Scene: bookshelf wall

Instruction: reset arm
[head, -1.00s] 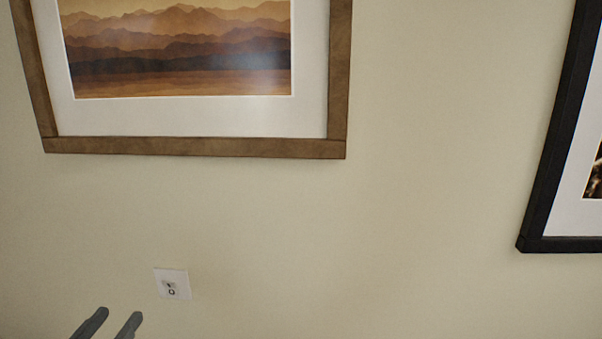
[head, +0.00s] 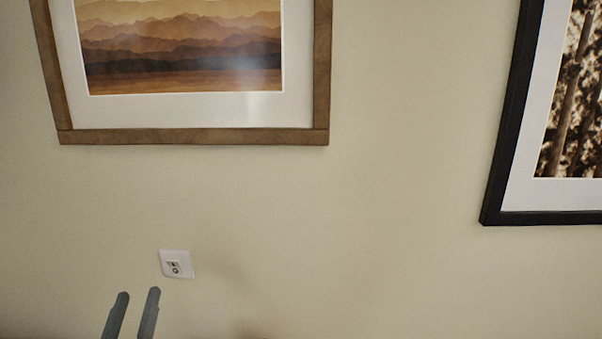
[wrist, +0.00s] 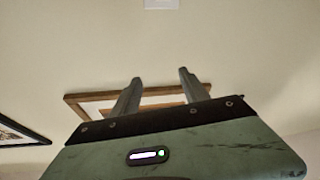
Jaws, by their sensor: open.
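My gripper (head: 138,293) shows at the lower left of the head view as two grey fingers pointing up, apart and with nothing between them. In the wrist view my gripper (wrist: 160,74) is also open and empty, its two fingers spread in front of the pale wall. The fingers are below a white wall socket (head: 176,264) in the head view. I cannot tell how far they are from the wall. The rest of my arm is outside the head view.
A brown-framed mountain picture (head: 190,137) hangs at the upper left on a beige wall (head: 400,180). A black-framed picture (head: 500,150) hangs at the right. A thin reddish edge shows at the bottom.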

